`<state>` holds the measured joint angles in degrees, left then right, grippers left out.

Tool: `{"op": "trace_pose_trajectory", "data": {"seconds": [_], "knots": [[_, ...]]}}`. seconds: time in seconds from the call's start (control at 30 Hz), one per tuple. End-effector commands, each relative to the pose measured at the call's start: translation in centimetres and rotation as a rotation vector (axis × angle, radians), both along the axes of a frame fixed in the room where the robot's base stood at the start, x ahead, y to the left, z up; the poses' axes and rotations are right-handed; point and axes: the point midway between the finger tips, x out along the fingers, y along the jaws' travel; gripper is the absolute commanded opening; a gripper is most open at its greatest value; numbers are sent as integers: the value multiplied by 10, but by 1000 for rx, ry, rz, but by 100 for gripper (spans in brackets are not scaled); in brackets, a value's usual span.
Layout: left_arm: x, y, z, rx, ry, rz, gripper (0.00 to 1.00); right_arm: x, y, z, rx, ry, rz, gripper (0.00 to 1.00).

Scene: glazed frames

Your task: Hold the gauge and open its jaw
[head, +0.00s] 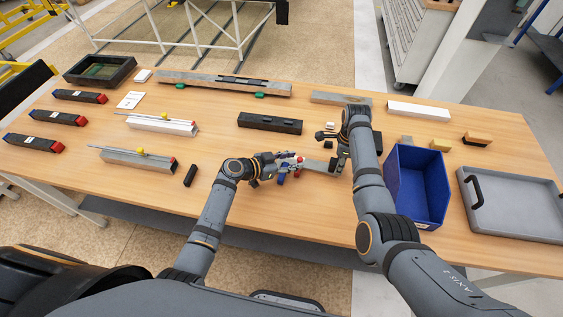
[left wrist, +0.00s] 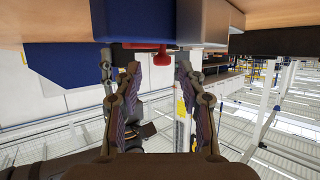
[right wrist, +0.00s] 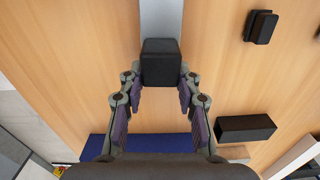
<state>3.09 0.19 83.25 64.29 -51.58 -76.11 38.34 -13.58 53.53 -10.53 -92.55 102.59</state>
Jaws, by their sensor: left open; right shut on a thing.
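The gauge shows in the head view as a grey bar (head: 321,165) with blue and red parts at its left end, low over the table. In the right wrist view its grey bar (right wrist: 160,18) ends in a black block (right wrist: 160,62). My right gripper (head: 338,157) is shut on that black block; its fingers also show in the right wrist view (right wrist: 160,88). My left gripper (head: 292,163) is open at the gauge's left end. In the left wrist view its fingers (left wrist: 158,78) are spread near a red knob (left wrist: 150,54) below a blue block (left wrist: 147,22). Contact there is unclear.
A blue bin (head: 400,205) stands just right of my right arm, with a grey tray (head: 515,228) beyond it. A dark block (head: 270,124) lies behind the grippers. A small black piece (head: 190,175) lies left of my left gripper. The table's front edge is close.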

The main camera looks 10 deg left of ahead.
Motion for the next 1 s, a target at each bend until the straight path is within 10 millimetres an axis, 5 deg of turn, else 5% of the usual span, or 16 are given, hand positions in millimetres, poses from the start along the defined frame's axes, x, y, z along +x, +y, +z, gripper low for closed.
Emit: {"op": "trace_pose_trajectory", "data": {"seconds": [0.4, 0.9, 0.93, 1.0], "knots": [[-56, 64, 33, 5, 2, -3, 40, -2, 0, -3, -1, 6, 0, 0], [-63, 72, 39, 1, 1, -2, 40, -2, 0, -4, 0, 7, 0, 0], [-63, 72, 39, 1, 1, -2, 40, -2, 0, -4, -1, 7, 0, 37], [-63, 72, 39, 1, 1, -2, 40, -2, -1, -3, -2, 6, 0, 47]]}}
